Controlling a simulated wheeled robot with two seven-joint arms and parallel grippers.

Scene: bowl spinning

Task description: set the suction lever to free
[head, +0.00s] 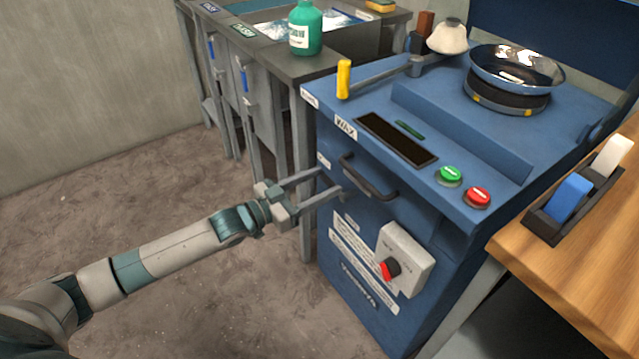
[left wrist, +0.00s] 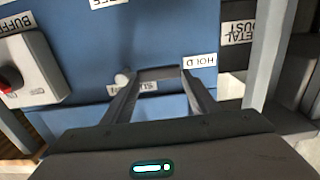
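The suction lever seems to be on the front of the blue machine (head: 450,100). In the left wrist view a pale round knob (left wrist: 123,77), apparently its end, sits beside the left fingertip. A dark grey bar or slot (left wrist: 160,73) lies between the fingertips. A HOLD label (left wrist: 200,61) is at its right, and an upside-down label (left wrist: 132,87), perhaps "suction", is below. A label cut off at the top edge may read "free". My left gripper (head: 331,181) is open, its fingertips close to the front panel; contact with the knob is unclear. My right gripper is not in view.
A drawer-like handle (head: 368,178) is just right of my left gripper. A switch box (head: 404,260) with a red knob juts out below. On top are a yellow-handled lever (head: 344,80), green and red buttons, and a bowl (head: 517,68). The floor at left is clear.

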